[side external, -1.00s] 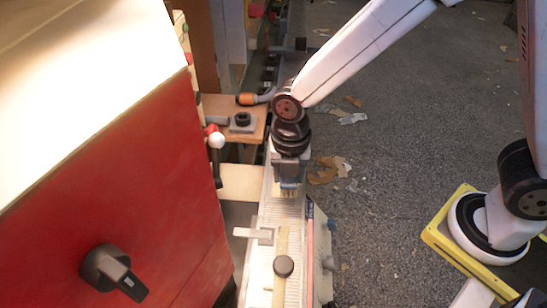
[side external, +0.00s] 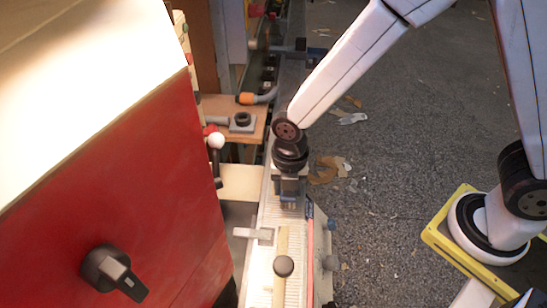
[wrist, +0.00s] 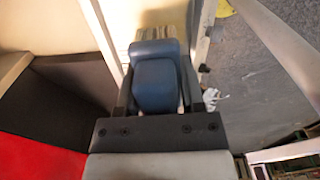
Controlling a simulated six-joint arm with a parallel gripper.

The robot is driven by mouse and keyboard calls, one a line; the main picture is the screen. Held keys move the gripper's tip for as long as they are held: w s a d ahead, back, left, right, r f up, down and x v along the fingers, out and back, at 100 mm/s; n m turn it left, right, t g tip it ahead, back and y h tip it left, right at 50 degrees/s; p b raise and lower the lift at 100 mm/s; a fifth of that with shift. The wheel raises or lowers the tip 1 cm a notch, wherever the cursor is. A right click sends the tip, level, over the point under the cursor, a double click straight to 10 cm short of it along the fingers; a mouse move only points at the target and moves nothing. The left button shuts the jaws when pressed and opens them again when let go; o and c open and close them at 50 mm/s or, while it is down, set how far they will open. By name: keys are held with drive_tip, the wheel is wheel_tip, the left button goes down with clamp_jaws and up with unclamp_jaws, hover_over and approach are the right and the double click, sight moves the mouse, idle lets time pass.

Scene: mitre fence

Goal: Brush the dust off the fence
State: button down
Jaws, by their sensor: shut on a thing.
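My gripper (side external: 289,186) is shut on a brush with a blue handle (wrist: 157,80). In the wrist view the handle lies between the fingers, and pale bristles (wrist: 160,34) show beyond it. In the side view a dark blue part of the brush (side external: 288,204) shows below the fingers. The fence (side external: 266,228) is a long pale ribbed strip running toward the camera, and the brush is over its middle stretch. I cannot tell whether the bristles touch it. Dust on the fence is too fine to make out.
A red cabinet (side external: 130,200) with a black knob (side external: 108,268) stands close on the left. A pale bar with a round dark knob (side external: 283,266) and a small grey block (side external: 252,234) sit on the fence's near part. The floor right of the fence is mostly clear, with some scraps.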

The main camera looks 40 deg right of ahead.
drive_tip(key=shift+f, duration=0.75)
drive_tip(key=shift+w+d, duration=0.1)
drive_tip(key=shift+w+d+r, duration=0.1)
drive_tip(key=shift+w+d, duration=1.2)
drive_tip(key=shift+w, duration=0.05)
drive_tip(key=shift+w+d, duration=1.15)
drive_tip(key=shift+d, duration=0.05)
drive_tip(key=shift+s+a+f, duration=0.1)
drive_tip(key=shift+f, duration=0.1)
drive_tip(key=shift+s+a+r, duration=0.15)
drive_tip(key=shift+s+a, duration=1.2)
